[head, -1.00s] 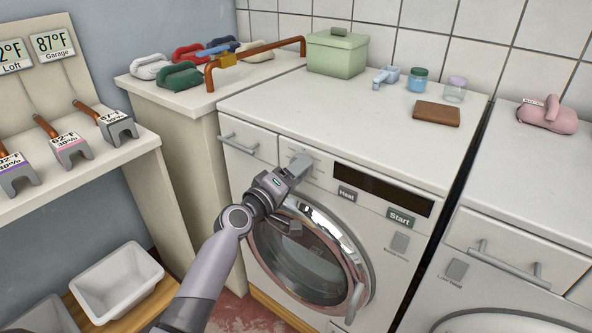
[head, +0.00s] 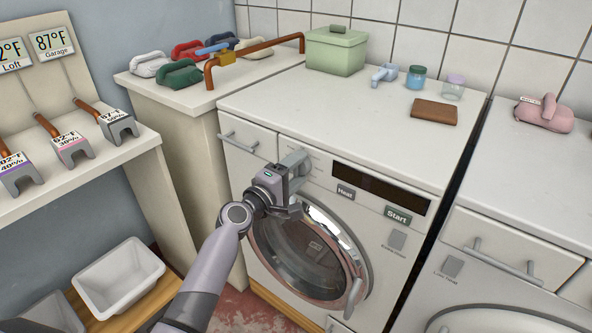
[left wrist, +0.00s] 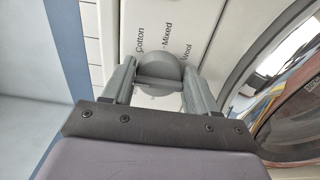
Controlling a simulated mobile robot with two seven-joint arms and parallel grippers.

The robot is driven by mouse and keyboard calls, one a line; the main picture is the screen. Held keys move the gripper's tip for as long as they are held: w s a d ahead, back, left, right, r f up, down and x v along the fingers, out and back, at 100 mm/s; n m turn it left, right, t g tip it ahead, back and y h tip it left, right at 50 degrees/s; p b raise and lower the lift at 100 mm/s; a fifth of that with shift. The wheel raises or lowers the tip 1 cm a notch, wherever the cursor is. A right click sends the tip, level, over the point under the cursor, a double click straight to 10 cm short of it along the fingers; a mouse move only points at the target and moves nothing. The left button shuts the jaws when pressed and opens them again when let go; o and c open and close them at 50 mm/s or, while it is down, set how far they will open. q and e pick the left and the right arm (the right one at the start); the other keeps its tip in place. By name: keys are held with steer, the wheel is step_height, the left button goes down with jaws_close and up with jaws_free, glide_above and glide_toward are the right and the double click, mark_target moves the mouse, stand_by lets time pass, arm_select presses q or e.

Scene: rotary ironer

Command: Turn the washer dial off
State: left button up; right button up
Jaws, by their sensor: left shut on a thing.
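The washer (head: 330,220) stands in the middle, with a dark display strip, Heat and Start buttons and a round glass door on its front. My left gripper (head: 294,164) is at the upper left of the washer's front panel, left of the display. In the left wrist view, my left gripper (left wrist: 162,85) is shut on the grey round dial (left wrist: 159,70), one finger on each side of it. The words Cotton, Mixed and Wool show around the dial. Its pointer mark cannot be made out. My right gripper is not in view.
A green box (head: 335,52), jars, a blue item and a brown wallet-like block (head: 433,110) lie on the washer top. Irons sit on the counter at left. A white bin (head: 118,278) stands low at left. A second machine (head: 520,220) is at right.

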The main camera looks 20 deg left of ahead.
arm_select(q)
steer(key=o, duration=1)
steer(key=shift+s, duration=0.1)
steer(key=shift+v, duration=3.45)
steer(key=s+f+m+g+y+p, duration=0.1)
steer(key=s+f+m+g, duration=0.1)
steer(key=s+f+m, duration=0.3)
steer(key=s+f+m+g+y+p, duration=0.1)
steer(key=s+f+m, duration=0.5)
steer(key=s, duration=0.6)
steer(key=s+f+m+g+y+p, duration=0.1)
steer(key=s+f+m+g+y, duration=0.1)
steer(key=s+f+m, duration=0.3)
steer(key=shift+s+a+f+g, duration=0.1)
steer(key=shift+s+f+g, duration=0.25)
steer(key=shift+s, duration=0.4)
steer(key=shift+s+a+f+g, duration=0.1)
steer(key=shift+s+f+g, duration=0.1)
steer(key=shift+s+f, duration=0.4)
steer(key=shift+s+f+g, duration=0.2)
steer(key=shift+s+g, duration=0.05)
steer(key=shift+s, duration=0.65)
